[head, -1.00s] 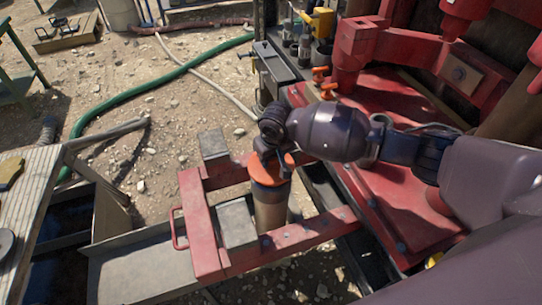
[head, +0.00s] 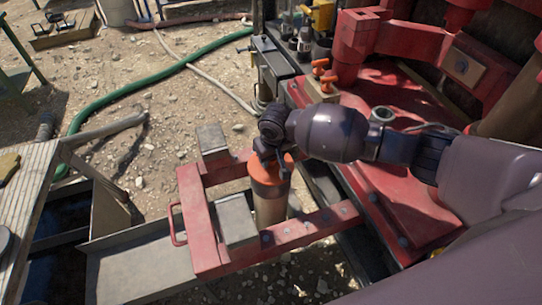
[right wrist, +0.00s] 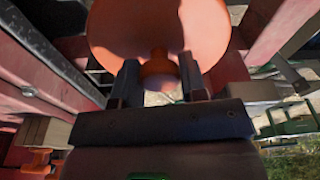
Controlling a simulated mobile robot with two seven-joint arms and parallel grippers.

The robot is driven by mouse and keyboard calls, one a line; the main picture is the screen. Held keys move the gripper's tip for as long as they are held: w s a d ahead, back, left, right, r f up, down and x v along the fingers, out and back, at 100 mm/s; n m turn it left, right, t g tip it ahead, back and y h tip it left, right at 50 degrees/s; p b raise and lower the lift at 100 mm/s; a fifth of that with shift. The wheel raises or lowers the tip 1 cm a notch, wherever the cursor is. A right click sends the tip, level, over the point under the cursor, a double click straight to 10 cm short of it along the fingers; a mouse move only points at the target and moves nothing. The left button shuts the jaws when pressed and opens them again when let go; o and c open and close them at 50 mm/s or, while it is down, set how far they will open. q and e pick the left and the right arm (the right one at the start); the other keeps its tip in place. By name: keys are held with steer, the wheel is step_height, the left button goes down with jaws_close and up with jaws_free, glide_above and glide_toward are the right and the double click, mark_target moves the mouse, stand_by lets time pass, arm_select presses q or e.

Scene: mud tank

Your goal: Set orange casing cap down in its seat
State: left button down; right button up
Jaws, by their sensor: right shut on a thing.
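The orange casing cap (head: 266,174) sits at the top of the upright tan casing pipe (head: 270,207) in the head view, and its orange side wraps the pipe's upper end. It looks about level; whether it rests fully down cannot be told. My right gripper (head: 271,152) is over the cap, with its fingers pointing down. In the right wrist view, the cap's wide orange disc (right wrist: 160,28) fills the top, and the fingers (right wrist: 158,86) are shut on its narrow knob (right wrist: 158,68). The pipe is hidden there. My left gripper is not in view.
A red frame (head: 196,222) with grey blocks (head: 237,220) surrounds the pipe closely. A red deck (head: 400,205) with small orange-handled valves (head: 320,68) stands to the right. A grey trough (head: 145,272) lies front left. A green hose (head: 150,85) crosses the open gravel behind.

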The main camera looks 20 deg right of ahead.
steer(key=shift+f, duration=0.55)
stand_by(0.6)
steer(key=o, duration=1.1)
steer(key=r, duration=0.3)
steer(key=s+r+p, duration=0.1)
steer(key=r, duration=0.3)
steer(key=r+p, duration=0.1)
steer(key=r, duration=0.2)
steer(key=shift+s+d+r, duration=0.15)
steer(key=shift+s+r, duration=0.2)
